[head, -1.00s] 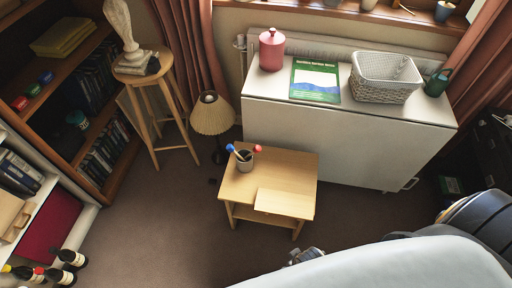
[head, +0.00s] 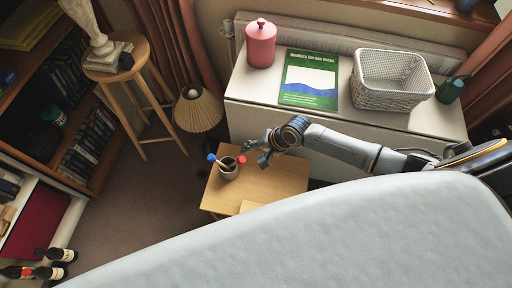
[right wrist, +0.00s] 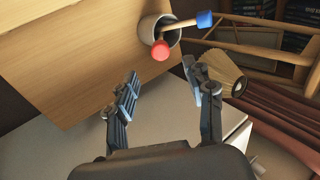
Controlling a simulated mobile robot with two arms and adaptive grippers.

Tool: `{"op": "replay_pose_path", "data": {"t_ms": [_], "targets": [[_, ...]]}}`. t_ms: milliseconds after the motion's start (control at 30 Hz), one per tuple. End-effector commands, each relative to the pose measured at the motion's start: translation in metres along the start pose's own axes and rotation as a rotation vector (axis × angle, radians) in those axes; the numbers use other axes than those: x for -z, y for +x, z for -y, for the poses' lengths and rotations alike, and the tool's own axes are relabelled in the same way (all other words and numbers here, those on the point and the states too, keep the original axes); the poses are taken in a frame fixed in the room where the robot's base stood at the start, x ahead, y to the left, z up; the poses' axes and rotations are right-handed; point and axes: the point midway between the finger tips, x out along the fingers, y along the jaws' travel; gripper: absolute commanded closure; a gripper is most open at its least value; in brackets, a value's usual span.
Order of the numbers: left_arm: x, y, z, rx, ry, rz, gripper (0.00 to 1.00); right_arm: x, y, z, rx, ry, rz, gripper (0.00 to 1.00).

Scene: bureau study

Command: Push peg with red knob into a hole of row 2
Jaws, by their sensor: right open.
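The peg with the red knob (head: 242,159) leans in a grey cup (head: 229,169) on the small wooden table (head: 275,187). A peg with a blue knob (head: 211,157) leans out of the same cup. In the right wrist view the red knob (right wrist: 160,51) is just beyond the fingertips, with the cup (right wrist: 150,28) and blue knob (right wrist: 205,19) behind it. My right gripper (head: 255,154) is open and empty, close to the red knob but apart from it; it also shows in the wrist view (right wrist: 160,72). No rows of holes can be made out. My left gripper is out of view.
A large pale grey surface (head: 320,235) fills the foreground and hides the table's near side. Behind stands a white cabinet (head: 335,118) with a pink jar (head: 260,45), a green book (head: 309,80) and a basket (head: 392,82). A lamp (head: 197,108) stands left of the table.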

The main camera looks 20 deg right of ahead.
Motion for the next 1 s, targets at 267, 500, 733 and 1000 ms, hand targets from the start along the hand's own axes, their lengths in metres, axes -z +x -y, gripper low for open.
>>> {"op": "replay_pose_path", "data": {"t_ms": [267,500,733,1000], "targets": [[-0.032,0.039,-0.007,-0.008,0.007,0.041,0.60,0.001,0.038,-0.003,0.001,-0.003,-0.001,0.47],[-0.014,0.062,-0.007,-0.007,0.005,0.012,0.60,0.000,0.063,-0.001,0.002,-0.002,-0.001,0.47],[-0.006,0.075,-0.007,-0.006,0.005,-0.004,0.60,0.001,0.087,-0.001,0.002,-0.003,-0.002,0.47],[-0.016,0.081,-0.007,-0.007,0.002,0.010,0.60,0.001,0.099,0.000,0.001,-0.003,-0.003,0.47]]}}
